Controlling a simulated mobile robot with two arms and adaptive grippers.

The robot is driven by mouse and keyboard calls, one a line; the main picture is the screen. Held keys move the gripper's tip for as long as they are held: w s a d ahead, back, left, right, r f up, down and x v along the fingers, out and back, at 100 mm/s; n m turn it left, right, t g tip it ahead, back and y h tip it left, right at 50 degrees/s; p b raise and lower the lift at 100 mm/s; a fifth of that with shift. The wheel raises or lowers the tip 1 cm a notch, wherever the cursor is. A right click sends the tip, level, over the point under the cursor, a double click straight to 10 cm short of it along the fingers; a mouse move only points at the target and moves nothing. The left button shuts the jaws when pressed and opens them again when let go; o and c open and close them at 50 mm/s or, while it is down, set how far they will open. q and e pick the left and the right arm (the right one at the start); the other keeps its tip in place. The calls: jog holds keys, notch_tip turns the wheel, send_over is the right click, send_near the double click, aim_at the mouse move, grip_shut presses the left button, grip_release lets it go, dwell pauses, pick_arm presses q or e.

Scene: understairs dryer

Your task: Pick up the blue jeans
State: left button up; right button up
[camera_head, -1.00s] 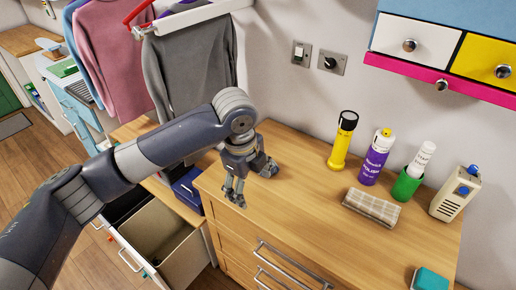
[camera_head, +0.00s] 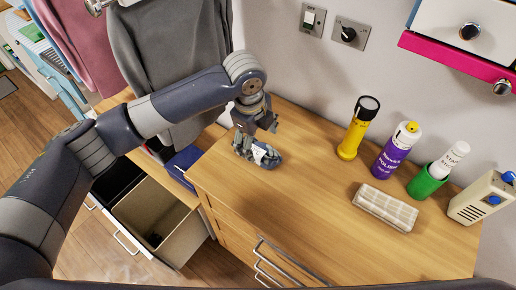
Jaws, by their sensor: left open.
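I cannot pick out blue jeans for certain. A small dark blue-grey thing with a pale patch (camera_head: 265,157) rests on the wooden dresser top (camera_head: 310,200), near its left back part. My left gripper (camera_head: 257,130) is open just above and against the left side of this thing in the picture. It partly covers the thing, and I cannot tell whether they touch. My right gripper is not in view.
An open drawer (camera_head: 165,225) and hanging sweaters (camera_head: 165,60) are left.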

aim_at(257, 148)
pick_arm(q)
jog(key=shift+w+f, duration=0.15)
jog(key=shift+f, duration=0.5)
notch_tip(257, 148, down, 4)
jog(key=shift+r+p, duration=0.2)
jog(key=shift+p, duration=0.55)
jog(key=shift+w+f, duration=0.25)
jog(key=shift+f, duration=0.3)
jog(key=c, duration=1.3)
